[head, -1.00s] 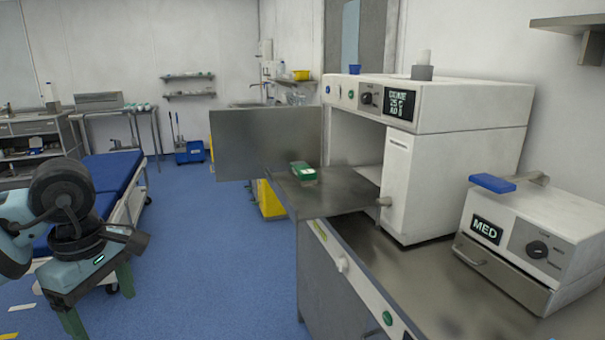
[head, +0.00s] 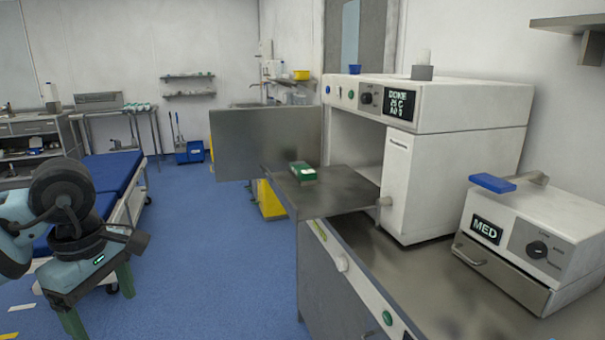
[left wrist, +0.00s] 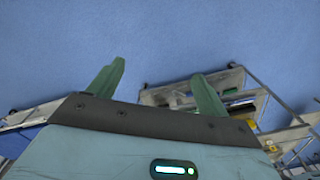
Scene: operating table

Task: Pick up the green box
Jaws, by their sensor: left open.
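The green box (head: 303,172) has a white part on its top and front. It lies on a flat metal shelf (head: 338,196) that sticks out from the open front of a white machine. My left gripper (head: 97,312) hangs at the lower left of the head view, well apart from the box, over the blue floor. In the left wrist view its two green fingers (left wrist: 157,86) are spread with nothing between them. The green box cannot be made out in the left wrist view. My right gripper is not in view.
The white machine (head: 455,185) stands on a metal counter (head: 400,270), beside a smaller MED unit (head: 530,240). A grey upright panel (head: 262,143) stands behind the shelf. A blue bed (head: 112,172) is at left. Blue floor (head: 220,270) lies clear between my left arm and the counter.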

